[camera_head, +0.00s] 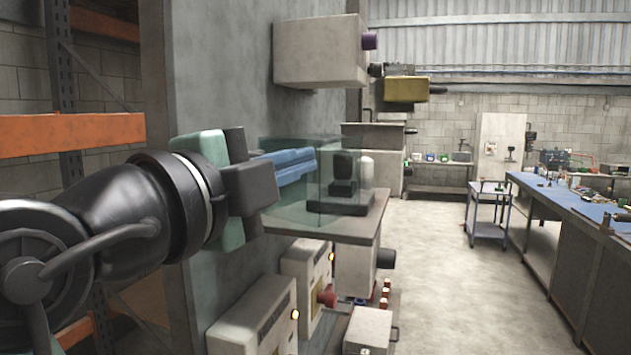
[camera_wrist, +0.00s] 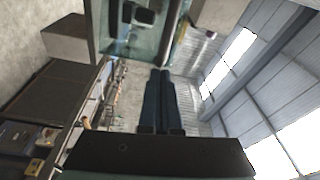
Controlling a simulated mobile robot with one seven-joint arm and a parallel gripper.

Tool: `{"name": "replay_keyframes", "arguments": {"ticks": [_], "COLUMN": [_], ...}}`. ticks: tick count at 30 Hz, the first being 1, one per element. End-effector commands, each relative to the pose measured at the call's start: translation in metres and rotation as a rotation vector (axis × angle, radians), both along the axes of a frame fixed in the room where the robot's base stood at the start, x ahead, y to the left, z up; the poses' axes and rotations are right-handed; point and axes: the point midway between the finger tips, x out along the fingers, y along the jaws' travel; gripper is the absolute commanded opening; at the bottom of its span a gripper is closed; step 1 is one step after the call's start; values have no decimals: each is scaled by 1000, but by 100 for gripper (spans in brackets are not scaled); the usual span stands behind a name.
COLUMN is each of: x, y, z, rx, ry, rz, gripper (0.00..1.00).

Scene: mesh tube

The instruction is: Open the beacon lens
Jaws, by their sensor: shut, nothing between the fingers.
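The beacon lens (camera_head: 300,200) looks like a clear, greenish box-shaped cover. It stands around a dark block-shaped beacon (camera_head: 343,175) on a grey shelf (camera_head: 368,228). My gripper (camera_head: 312,160) reaches in from the left with its blue fingers together and empty. In the head view the fingers overlap the lens's left part; I cannot tell whether they touch it. In the wrist view the shut fingers (camera_wrist: 160,73) point toward the lens (camera_wrist: 120,48) at the top, and the dark beacon (camera_wrist: 143,14) shows through it. The lens's hinge or catch cannot be made out.
A grey column (camera_head: 225,85) stands behind my arm. A white box (camera_head: 318,52) hangs above the shelf, and control boxes (camera_head: 255,320) sit below. An orange rack (camera_head: 75,135) is at left. A blue-topped workbench (camera_head: 570,205) is at right, with open floor (camera_head: 440,270) between.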

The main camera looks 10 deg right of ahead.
Motion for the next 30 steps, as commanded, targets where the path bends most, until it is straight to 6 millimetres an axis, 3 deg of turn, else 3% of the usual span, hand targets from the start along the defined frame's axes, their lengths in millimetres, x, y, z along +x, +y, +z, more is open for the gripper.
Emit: {"name": "replay_keyframes", "arguments": {"ticks": [3,12,25,30], "x": [4,7,7,6], "y": [11,21,21,10], "z": [-2,-1,0,2], "rx": [0,0,1,2], "ry": [2,2,1,-1], "rz": [5,2,1,-1], "gripper": [0,0,0,0]}}
